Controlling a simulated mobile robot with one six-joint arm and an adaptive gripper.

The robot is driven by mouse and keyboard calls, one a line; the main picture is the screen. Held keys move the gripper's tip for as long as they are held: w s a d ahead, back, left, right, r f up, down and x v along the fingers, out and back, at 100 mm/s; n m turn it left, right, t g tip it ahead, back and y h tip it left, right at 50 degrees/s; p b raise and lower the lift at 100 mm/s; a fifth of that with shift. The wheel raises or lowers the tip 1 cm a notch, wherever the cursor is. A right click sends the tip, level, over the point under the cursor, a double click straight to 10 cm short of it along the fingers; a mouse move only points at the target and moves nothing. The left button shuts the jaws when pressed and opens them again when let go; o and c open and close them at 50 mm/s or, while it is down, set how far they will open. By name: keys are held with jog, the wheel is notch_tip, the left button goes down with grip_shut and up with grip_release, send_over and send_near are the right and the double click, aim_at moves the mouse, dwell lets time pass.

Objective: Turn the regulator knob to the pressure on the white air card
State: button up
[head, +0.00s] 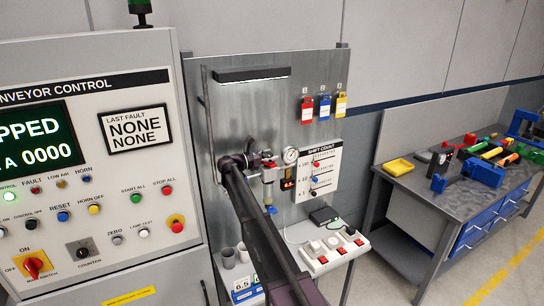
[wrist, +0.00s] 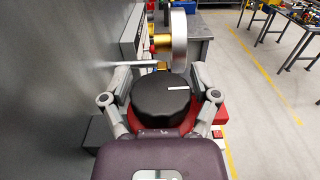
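The black regulator knob (wrist: 162,108) has a white line on its face, pointing right in the wrist view. My gripper (wrist: 161,76) has one finger on each side of the knob; I cannot tell whether they press on it. In the head view my gripper (head: 248,160) is at the regulator on the metal panel, and my arm hides the knob. The round pressure gauge (head: 290,155) has a needle too small to read. Its rim (wrist: 179,40) is edge-on in the wrist view. A white card with blue (head: 245,291) shows what looks like "0.5", partly hidden; I cannot tell if it is the air card.
A white shift count board (head: 323,168) with sliders is right of the gauge. Red, blue and yellow tags (head: 325,106) hang above. A white strip with red switches (head: 335,252) lies below. The conveyor control cabinet (head: 105,200) stands left, and a cluttered workbench (head: 420,190) right.

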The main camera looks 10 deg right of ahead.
jog(key=shift+d+n+t, duration=0.15)
jog(key=shift+n+t, duration=0.15)
jog(key=shift+t, duration=0.1)
jog(key=shift+t+y, duration=0.3)
jog(key=shift+w+n+t+y, duration=0.1)
jog(key=shift+n+t+y, duration=0.4)
jog(key=shift+n+t, duration=0.45)
jog(key=shift+w+a+n+t+y, duration=0.1)
jog(key=shift+a+n+t+y, duration=0.05)
jog(key=shift+n+t+y, duration=0.45)
jog(key=shift+a+n+t+y, duration=0.15)
jog(key=shift+n+t+y, duration=0.2)
jog(key=shift+t, duration=0.4)
jog(key=v, duration=1.3)
jog(key=s+d+f+m+g+y+b, duration=0.2)
jog(key=s+d+f+m, duration=0.4)
jog(key=s+f, duration=0.3)
jog(key=s+d+f+m+g+y+b, duration=0.3)
jog(key=s+d+f+m+g, duration=0.3)
jog(key=s+f+m, duration=0.3)
jog(key=shift+s+d+f+m+y, duration=0.25)
jog(key=shift+s+f+y, duration=0.35)
jog(key=shift+s, duration=0.35)
jog(key=shift+f, duration=0.1)
